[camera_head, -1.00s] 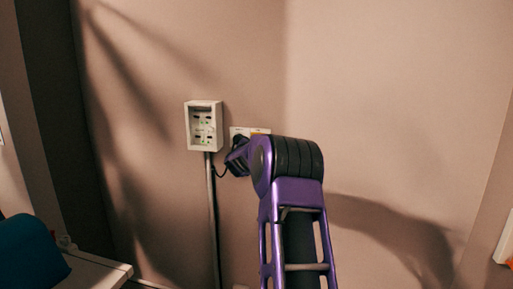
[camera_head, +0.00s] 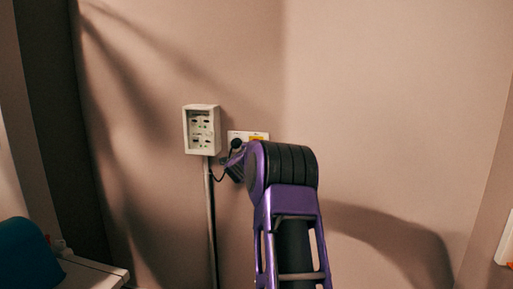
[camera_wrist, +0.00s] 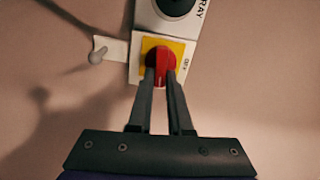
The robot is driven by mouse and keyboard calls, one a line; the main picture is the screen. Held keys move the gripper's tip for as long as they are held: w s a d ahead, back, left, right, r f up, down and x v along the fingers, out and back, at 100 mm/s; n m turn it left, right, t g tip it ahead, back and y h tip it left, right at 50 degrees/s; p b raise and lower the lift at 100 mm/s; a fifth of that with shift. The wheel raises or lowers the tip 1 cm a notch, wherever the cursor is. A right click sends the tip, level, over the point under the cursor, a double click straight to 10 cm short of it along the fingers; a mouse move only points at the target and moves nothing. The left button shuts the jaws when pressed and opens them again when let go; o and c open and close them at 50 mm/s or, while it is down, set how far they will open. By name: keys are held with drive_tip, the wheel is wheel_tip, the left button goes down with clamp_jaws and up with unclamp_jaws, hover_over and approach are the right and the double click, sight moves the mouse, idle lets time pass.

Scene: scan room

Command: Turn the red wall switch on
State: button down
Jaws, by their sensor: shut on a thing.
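The red switch (camera_wrist: 160,65) is a rotary knob on a yellow square plate (camera_wrist: 178,48) on the wall, seen in the wrist view. My gripper (camera_wrist: 160,78) has its two dark fingers close together at the knob, one on either side, shut on it. The red knob stands roughly upright in that view. In the head view the white wall plate with its yellow patch (camera_head: 259,137) shows just above my purple arm. My arm hides the red knob and the gripper's fingers there.
A white box (camera_head: 202,130) with sockets and small green marks is on the wall left of the switch. A black plug (camera_head: 237,144) with a cable sits between them. A blue object (camera_head: 27,253) rests on a white surface (camera_head: 95,276) at lower left.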

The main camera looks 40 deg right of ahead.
drive_tip(key=shift+f+m, duration=0.1)
drive_tip(key=shift+m, duration=0.6)
drive_tip(key=c, duration=0.8)
unclamp_jaws()
drive_tip(key=shift+c, duration=0.2)
drive_tip(key=v, duration=1.7)
drive_tip(key=shift+s, duration=0.2)
drive_tip(key=shift+a, duration=0.15)
